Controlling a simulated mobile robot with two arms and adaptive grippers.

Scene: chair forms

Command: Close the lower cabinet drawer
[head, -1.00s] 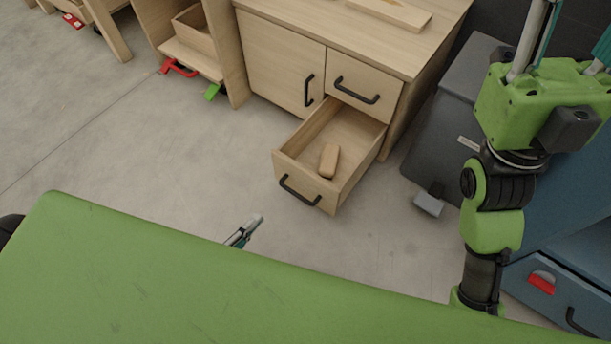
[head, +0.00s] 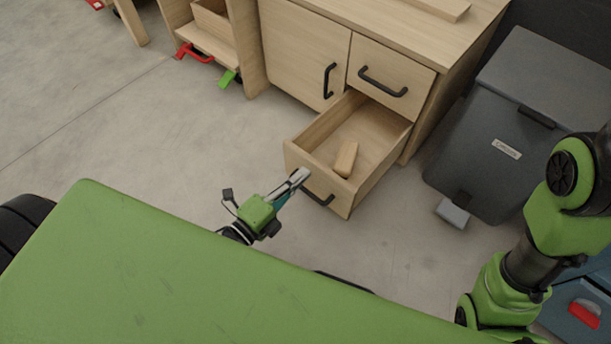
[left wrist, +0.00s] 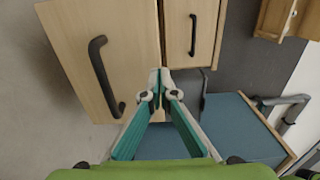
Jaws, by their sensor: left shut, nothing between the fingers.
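The lower cabinet drawer (head: 338,196) is pulled well out of the pale wooden cabinet (head: 292,50) in the head view. Its front has a black handle (head: 323,199). A small wooden block (head: 346,158) lies inside it. My left gripper (head: 302,174) is shut and empty, in front of the left part of the drawer front; whether it touches is unclear. In the left wrist view the shut fingertips (left wrist: 160,78) appear at the edge of a wooden front (left wrist: 75,50) with a black handle (left wrist: 105,75). My right arm shows at the right; its gripper is out of view.
The upper drawer (head: 392,78) and the door beside it are closed. A grey bin (head: 500,140) with a pedal stands right of the cabinet. Part of a blue cabinet with a red item (head: 585,313) shows at lower right. The floor left of the drawer is clear.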

